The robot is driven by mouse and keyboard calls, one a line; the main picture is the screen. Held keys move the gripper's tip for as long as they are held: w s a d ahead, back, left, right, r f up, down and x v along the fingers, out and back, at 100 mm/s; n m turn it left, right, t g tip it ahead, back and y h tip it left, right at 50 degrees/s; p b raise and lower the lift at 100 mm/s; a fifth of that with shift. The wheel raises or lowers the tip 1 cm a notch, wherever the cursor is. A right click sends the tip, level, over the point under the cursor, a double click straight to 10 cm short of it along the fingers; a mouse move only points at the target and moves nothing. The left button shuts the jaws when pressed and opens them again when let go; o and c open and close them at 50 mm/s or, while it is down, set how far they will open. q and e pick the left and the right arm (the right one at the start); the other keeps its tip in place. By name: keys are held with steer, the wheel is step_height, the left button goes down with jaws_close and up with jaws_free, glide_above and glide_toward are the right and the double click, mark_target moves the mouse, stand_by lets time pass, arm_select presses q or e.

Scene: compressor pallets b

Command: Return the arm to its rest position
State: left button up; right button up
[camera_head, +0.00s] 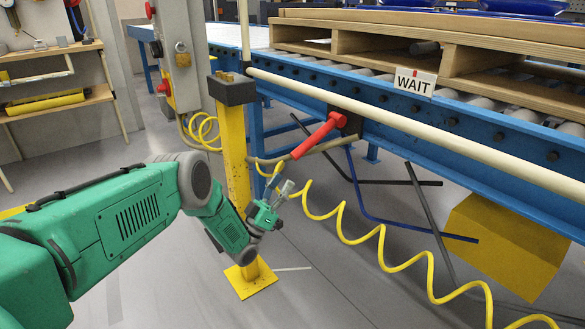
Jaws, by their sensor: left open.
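My left arm comes in from the left, a thick green arm with grey joints. Its gripper (281,192) is small in the picture, in front of the yellow post and below the conveyor's edge. The gripper is open, and I see nothing held between its fingers. A red handle (319,136) hangs just above and to the right of it, apart from it as far as I can tell. A yellow coiled hose (345,238) passes close beside the fingers. My right gripper is not in view.
A yellow post (232,150) with a floor plate stands behind my forearm. A blue roller conveyor (470,125) carries a wooden pallet (400,40) and a WAIT sign (415,82). A yellow box (505,245) sits underneath. A wooden shelf (55,107) stands at left. Grey floor is open at lower middle.

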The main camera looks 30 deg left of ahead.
arm_select(q)
steer(key=shift+v, duration=1.1)
